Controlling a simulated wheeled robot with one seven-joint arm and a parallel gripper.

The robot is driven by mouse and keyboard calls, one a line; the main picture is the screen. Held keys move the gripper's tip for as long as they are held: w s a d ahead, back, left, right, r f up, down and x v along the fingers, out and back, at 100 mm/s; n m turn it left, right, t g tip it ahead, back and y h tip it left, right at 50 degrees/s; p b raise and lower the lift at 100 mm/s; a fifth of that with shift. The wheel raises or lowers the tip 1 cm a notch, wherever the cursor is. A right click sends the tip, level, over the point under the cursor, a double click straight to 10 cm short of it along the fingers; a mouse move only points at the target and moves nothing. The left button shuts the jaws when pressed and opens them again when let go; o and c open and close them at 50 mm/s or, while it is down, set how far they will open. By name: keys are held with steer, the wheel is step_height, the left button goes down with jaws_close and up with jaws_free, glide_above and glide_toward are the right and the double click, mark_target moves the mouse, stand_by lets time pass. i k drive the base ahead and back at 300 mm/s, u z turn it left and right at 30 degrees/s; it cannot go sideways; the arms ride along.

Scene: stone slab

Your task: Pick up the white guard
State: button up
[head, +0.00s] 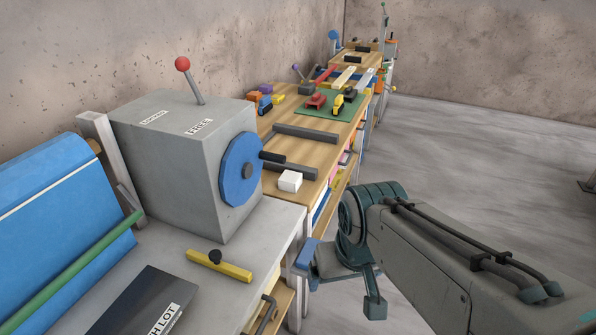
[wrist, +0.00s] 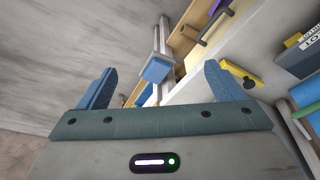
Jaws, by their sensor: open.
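A small white block (head: 290,181) sits on the wooden bench top, near its front edge beside the dark bars. It is the only thing I see that fits the white guard, though its shape up close is too small to tell. My gripper (head: 341,284) is in front of the benches, over the floor, lower in the picture and to the right of the block, well apart from it. In the wrist view my gripper (wrist: 160,86) has its two blue fingers wide apart with nothing held between them. I cannot make out the white block in the wrist view.
A grey machine box (head: 180,160) with a blue wheel (head: 240,170) and red-knobbed lever stands left of the block. A yellow bar (head: 219,266) with a black knob lies on the grey slab. Dark bars (head: 305,134) lie on the wooden bench. Open floor (head: 460,150) is at the right.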

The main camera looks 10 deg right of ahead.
mark_target(291, 181)
steer(key=z, duration=1.2)
steer(key=i, duration=0.9)
